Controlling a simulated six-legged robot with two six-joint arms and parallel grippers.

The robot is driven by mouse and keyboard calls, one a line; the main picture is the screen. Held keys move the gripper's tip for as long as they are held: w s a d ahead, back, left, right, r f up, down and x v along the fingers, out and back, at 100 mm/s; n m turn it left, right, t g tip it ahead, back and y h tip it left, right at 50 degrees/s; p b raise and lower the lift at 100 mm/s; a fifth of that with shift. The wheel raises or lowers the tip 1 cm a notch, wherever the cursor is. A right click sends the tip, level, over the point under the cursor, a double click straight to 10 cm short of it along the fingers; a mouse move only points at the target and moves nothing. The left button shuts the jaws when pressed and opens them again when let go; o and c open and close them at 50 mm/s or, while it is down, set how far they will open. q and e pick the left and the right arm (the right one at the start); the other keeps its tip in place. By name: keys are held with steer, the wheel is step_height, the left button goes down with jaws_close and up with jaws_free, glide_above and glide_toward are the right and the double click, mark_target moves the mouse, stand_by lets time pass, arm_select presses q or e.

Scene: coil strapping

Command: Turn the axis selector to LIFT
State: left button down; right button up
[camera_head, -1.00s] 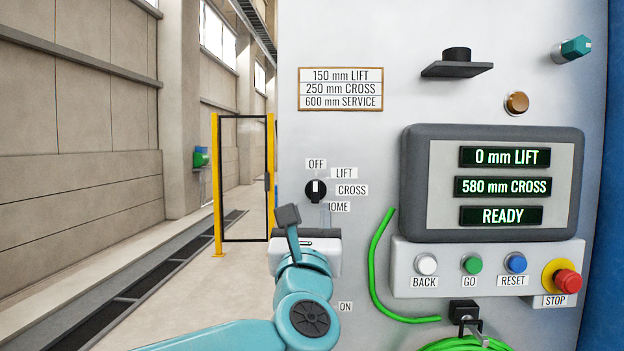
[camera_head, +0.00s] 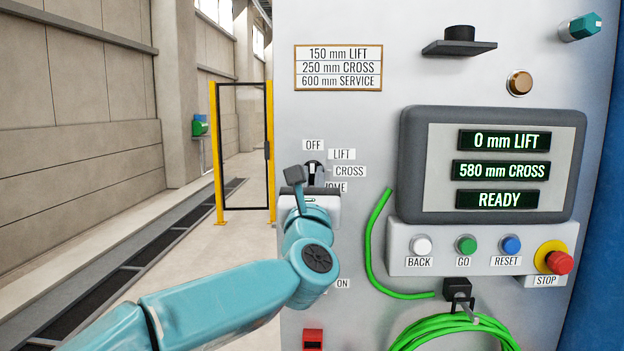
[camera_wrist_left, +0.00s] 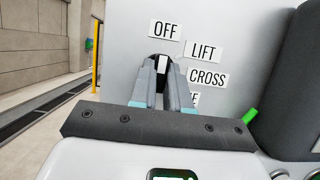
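The axis selector (camera_head: 314,168) is a small black round knob with a white mark on the grey panel. In the left wrist view the selector (camera_wrist_left: 162,62) has its mark pointing up at the OFF label (camera_wrist_left: 165,30). The LIFT label (camera_wrist_left: 204,52) is up and right of the knob, with CROSS (camera_wrist_left: 207,78) below it. My left gripper (camera_wrist_left: 162,72) is open, its fingertips at either side of the knob. Whether they touch it I cannot tell. In the head view the left gripper (camera_head: 310,182) partly hides the knob's lower part. My right gripper is not in view.
The display (camera_head: 500,168) reads 0 mm LIFT, 580 mm CROSS, READY. Below it are the buttons and a red STOP button (camera_head: 560,262). A green hose (camera_head: 376,240) hangs right of the selector. A dark shelf (camera_head: 458,47) juts out above. Open floor lies left.

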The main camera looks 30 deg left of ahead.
arm_select(q)
steer(key=shift+s+m+t+h+b, duration=0.1)
steer(key=shift+m+t+h+b, duration=0.35)
steer(key=shift+m+b, duration=0.65)
steer(key=m+h+b, duration=0.1)
steer(key=m, duration=0.2)
steer(key=shift+a+m+h, duration=0.15)
steer(key=shift+m+h, duration=0.15)
steer(key=shift+h, duration=0.05)
steer(key=m+h, duration=0.2)
steer(key=m, duration=0.1)
steer(key=shift+r+t, duration=0.2)
steer(key=shift+t, duration=0.05)
steer(key=shift+m+h+p, duration=0.45)
steer(key=shift+m+h, duration=0.35)
steer(key=shift+m, duration=1.1)
